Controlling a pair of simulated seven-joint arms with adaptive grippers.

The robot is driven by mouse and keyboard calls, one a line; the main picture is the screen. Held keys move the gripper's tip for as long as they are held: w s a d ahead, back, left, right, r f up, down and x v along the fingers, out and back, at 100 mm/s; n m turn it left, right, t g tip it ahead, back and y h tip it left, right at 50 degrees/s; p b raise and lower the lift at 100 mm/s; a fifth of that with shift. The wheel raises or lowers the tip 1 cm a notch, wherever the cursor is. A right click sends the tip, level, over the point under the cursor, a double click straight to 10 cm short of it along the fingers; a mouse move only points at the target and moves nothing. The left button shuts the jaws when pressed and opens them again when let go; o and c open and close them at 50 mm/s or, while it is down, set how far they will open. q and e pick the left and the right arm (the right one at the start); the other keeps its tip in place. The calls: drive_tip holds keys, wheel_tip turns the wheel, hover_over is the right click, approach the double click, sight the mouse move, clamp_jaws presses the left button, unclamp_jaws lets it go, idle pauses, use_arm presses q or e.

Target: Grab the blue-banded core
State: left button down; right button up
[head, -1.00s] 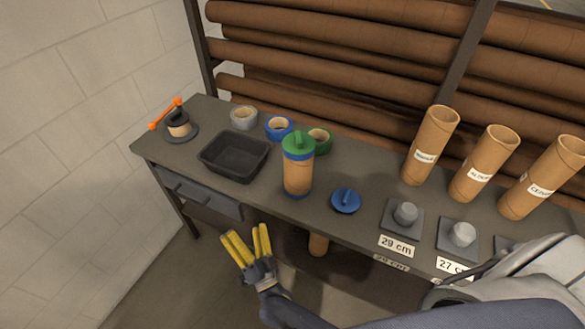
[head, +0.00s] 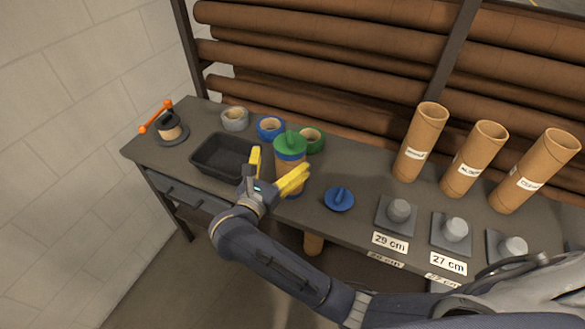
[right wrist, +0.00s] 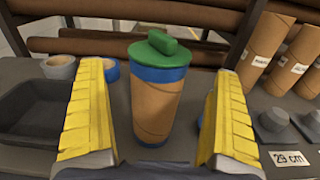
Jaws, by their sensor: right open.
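The blue-banded core (head: 289,164) is a brown cardboard tube with a blue band near its top and a green knobbed cap. It stands upright on the grey table, and it also shows in the right wrist view (right wrist: 157,103). My right gripper (head: 274,168) is open, with yellow fingers. In the right wrist view its fingers (right wrist: 157,115) lie on either side of the core, with gaps showing on both sides. In the head view the gripper hides the core's lower part. My left gripper is not in view.
A black tray (head: 196,158) stands left of the core. Grey (head: 235,118), blue (head: 270,127) and green (head: 312,138) tape rolls lie behind. A blue cap (head: 339,199) lies to the right. Tall labelled tubes (head: 421,141) stand farther right. Large brown rolls (head: 330,60) fill the rack behind.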

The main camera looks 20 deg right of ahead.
sight(291, 147)
drive_tip(key=shift+x, duration=3.25)
drive_tip(key=shift+f, duration=0.2)
drive_tip(key=c, duration=1.6)
